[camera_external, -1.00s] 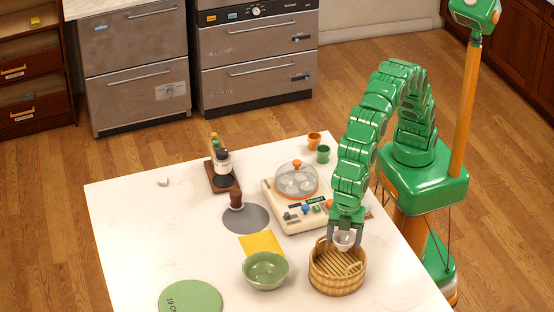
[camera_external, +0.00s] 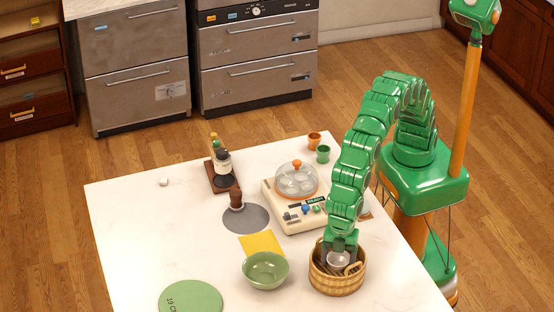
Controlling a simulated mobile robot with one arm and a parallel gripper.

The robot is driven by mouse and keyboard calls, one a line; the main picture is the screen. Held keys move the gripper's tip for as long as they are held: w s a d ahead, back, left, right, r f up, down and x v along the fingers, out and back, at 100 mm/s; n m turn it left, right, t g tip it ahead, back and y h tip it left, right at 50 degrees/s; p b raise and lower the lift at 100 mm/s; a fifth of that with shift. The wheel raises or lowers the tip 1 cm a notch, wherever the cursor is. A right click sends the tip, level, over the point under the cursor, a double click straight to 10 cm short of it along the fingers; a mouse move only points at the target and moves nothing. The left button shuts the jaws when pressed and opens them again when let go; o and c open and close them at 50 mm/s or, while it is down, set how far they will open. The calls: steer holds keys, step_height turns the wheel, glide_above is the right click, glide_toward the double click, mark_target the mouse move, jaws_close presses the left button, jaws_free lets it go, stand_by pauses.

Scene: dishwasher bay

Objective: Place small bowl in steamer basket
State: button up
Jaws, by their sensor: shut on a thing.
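The small bowl (camera_external: 337,260) is pale grey-white and sits between the fingers of my gripper (camera_external: 338,256). My gripper is shut on it and reaches down inside the rim of the steamer basket (camera_external: 337,285). The basket is round, woven and tan, with a slatted floor, and stands near the table's front right edge. The fingers and the bowl hide part of the basket floor. I cannot tell whether the bowl touches the slats.
A larger green bowl (camera_external: 265,270) stands just left of the basket. A yellow cloth (camera_external: 262,244), a grey round mat (camera_external: 246,219) and a cream appliance with a clear dome (camera_external: 296,182) lie behind. A green disc (camera_external: 190,300) is at front left. The table's left side is mostly clear.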

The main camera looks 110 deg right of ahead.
mark_target(340, 263)
steer(key=o, duration=1.1)
steer(key=r, duration=0.8)
steer(key=d+r, duration=0.1)
steer(key=r, duration=0.3)
steer(key=shift+s+d, duration=0.1)
steer(key=shift+s, duration=0.3)
